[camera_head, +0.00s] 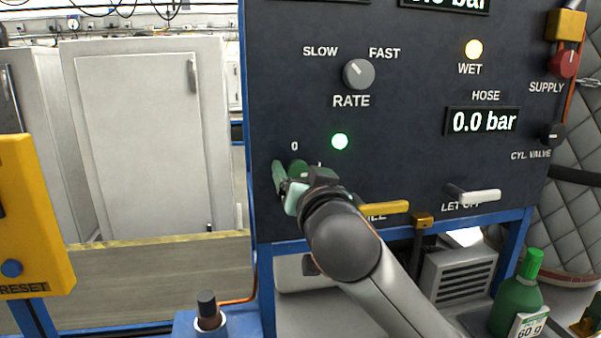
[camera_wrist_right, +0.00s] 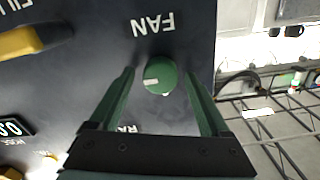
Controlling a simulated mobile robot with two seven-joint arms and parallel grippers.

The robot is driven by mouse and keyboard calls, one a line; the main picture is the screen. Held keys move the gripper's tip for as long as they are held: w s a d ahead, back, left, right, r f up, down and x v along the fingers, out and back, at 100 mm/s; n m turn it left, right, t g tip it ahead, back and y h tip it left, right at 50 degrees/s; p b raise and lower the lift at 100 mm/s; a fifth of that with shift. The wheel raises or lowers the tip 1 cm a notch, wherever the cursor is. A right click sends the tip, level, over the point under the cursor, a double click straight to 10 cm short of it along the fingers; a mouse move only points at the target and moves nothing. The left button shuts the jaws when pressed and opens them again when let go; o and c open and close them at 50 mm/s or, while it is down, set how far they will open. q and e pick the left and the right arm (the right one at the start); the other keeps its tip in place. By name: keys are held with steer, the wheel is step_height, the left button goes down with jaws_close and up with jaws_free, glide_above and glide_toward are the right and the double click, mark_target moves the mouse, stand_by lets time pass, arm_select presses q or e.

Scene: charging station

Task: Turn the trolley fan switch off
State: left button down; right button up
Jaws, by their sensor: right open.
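The green fan switch (camera_wrist_right: 160,75) is a round knob under the upside-down word FAN in the wrist view. Its pale mark is on the knob's left side there. My right gripper (camera_wrist_right: 160,78) is open, with one green finger on each side of the knob; I cannot tell whether either touches it. In the head view the right gripper (camera_head: 288,172) is at the panel's lower left and partly hides the green knob (camera_head: 298,168). A 0 is printed above the knob, and a green lamp (camera_head: 340,141) beside it is lit. My left gripper is not in view.
The dark panel (camera_head: 420,150) also bears a grey RATE knob (camera_head: 359,74), a yellow lever (camera_head: 385,207), a white LET OFF lever (camera_head: 478,196) and a red SUPPLY knob (camera_head: 563,64). A yellow RESET box (camera_head: 30,215) stands at left. A green bottle (camera_head: 515,305) stands at lower right.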

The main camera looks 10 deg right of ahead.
jaws_close()
stand_by(0.6)
